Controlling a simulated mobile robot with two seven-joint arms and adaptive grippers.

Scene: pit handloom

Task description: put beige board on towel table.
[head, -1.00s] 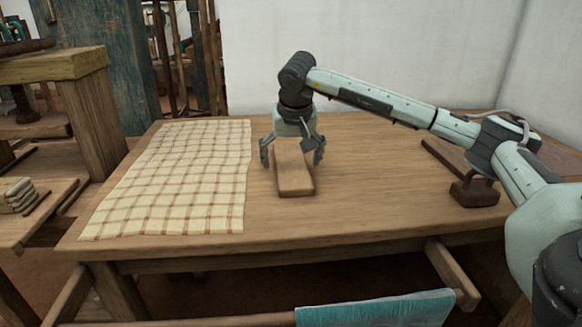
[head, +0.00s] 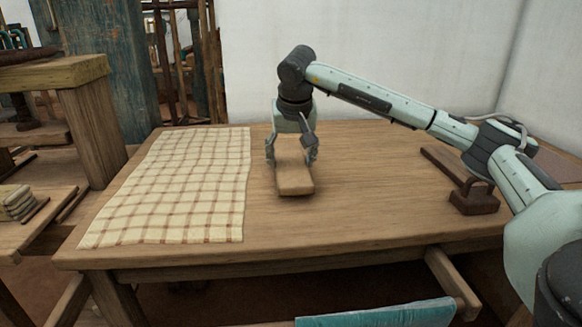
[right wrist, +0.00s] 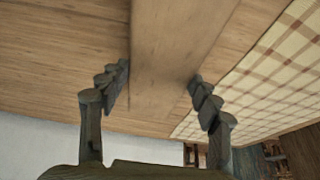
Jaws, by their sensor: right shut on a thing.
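The beige board (head: 294,180) is a flat light-brown block just right of the towel on the table. My right gripper (head: 291,158) points down with its fingers on both sides of the board's far part, shut on it. In the right wrist view the board (right wrist: 175,50) runs between the two fingers (right wrist: 160,88). I cannot tell whether the board touches the tabletop or is slightly above it. The towel table (head: 380,215) is a wooden table with a cream checked towel (head: 180,185) on its left part. My left gripper is not in view.
A dark brown block with a handle (head: 474,200) stands at the table's right side, near a long dark board (head: 447,165). A teal cloth (head: 380,314) hangs in front. The tabletop between the beige board and the handled block is clear.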

